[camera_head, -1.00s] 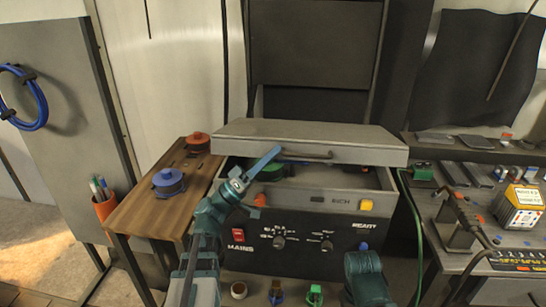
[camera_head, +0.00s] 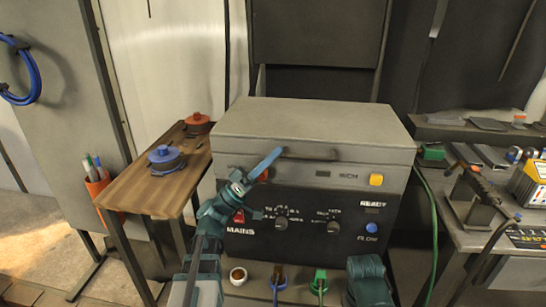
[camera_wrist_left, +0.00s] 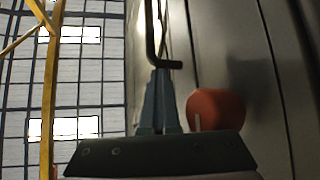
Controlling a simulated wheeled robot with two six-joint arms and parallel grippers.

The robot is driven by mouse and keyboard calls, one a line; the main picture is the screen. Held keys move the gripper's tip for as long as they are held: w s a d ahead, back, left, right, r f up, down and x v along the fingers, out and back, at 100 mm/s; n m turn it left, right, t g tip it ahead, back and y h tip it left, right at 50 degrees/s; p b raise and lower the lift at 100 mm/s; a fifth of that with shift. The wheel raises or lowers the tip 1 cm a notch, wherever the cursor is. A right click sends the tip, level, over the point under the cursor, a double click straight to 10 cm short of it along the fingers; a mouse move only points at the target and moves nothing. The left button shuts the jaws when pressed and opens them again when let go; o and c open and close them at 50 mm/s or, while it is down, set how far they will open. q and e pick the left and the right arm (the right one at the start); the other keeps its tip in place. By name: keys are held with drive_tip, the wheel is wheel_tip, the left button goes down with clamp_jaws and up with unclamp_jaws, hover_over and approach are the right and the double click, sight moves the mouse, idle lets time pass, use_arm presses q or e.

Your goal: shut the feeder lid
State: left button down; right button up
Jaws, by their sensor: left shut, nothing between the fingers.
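The feeder lid (camera_head: 310,118) is a grey flat cover on the feeder box (camera_head: 345,200). It lies level and down on the box, with no open gap seen along its front edge. A dark bar handle (camera_head: 312,155) runs along its front. My left gripper (camera_head: 277,152) is shut and empty, with its blue fingertips at the left end of the handle. In the left wrist view the fingers (camera_wrist_left: 159,75) point at the dark handle bar (camera_wrist_left: 153,40); I cannot tell whether they touch. An orange-red knob (camera_wrist_left: 215,108) is beside them.
A wooden side table (camera_head: 150,190) with a blue spool (camera_head: 165,159) and a red spool (camera_head: 198,124) stands at the left. A cluttered bench (camera_head: 490,235) is at the right.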

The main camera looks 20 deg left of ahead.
use_arm(q)
drive_tip(key=shift+s+d+f+g, duration=0.2)
drive_tip(key=shift+d+f+g, duration=0.05)
drive_tip(key=shift+f+g, duration=0.05)
drive_tip(key=b+v, duration=0.5)
drive_tip(key=v, duration=0.2)
drive_tip(key=shift+a, duration=0.35)
drive_tip(key=shift+d, duration=0.1)
